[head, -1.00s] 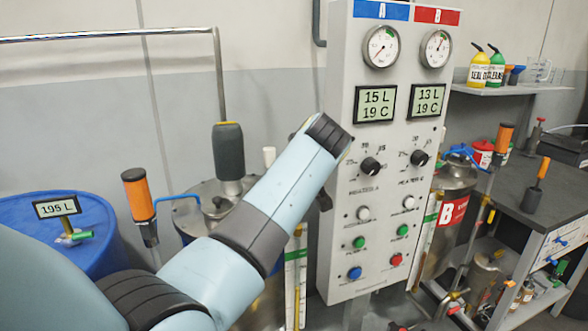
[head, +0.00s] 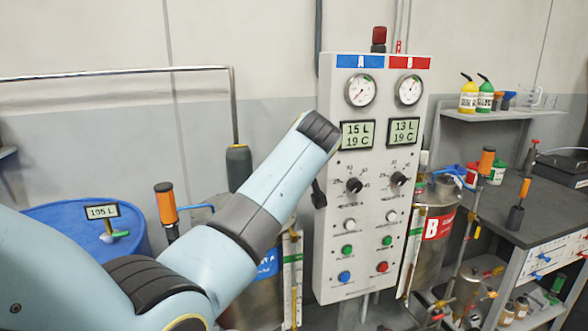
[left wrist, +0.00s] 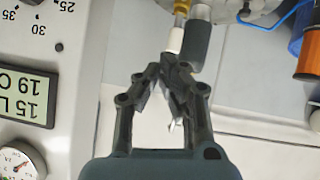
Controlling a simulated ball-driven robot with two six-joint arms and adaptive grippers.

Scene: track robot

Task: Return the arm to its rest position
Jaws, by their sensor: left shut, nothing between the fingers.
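My left arm (head: 275,185) comes in from the lower left in the head view, its light blue links reaching up to the control panel's left edge. My left gripper (left wrist: 172,68) shows in the left wrist view with its dark fingers together and nothing between them. In the head view the gripper is mostly hidden behind the arm. The control panel (head: 365,230) is grey, with two gauges, two displays, knobs and coloured buttons. My right gripper is in neither current view.
A blue drum (head: 50,222) with a 195 L display stands at left. An orange-handled tool (head: 166,203) stands beside it. A dark workbench (head: 520,220) is at right, below a shelf (head: 490,115) with bottles.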

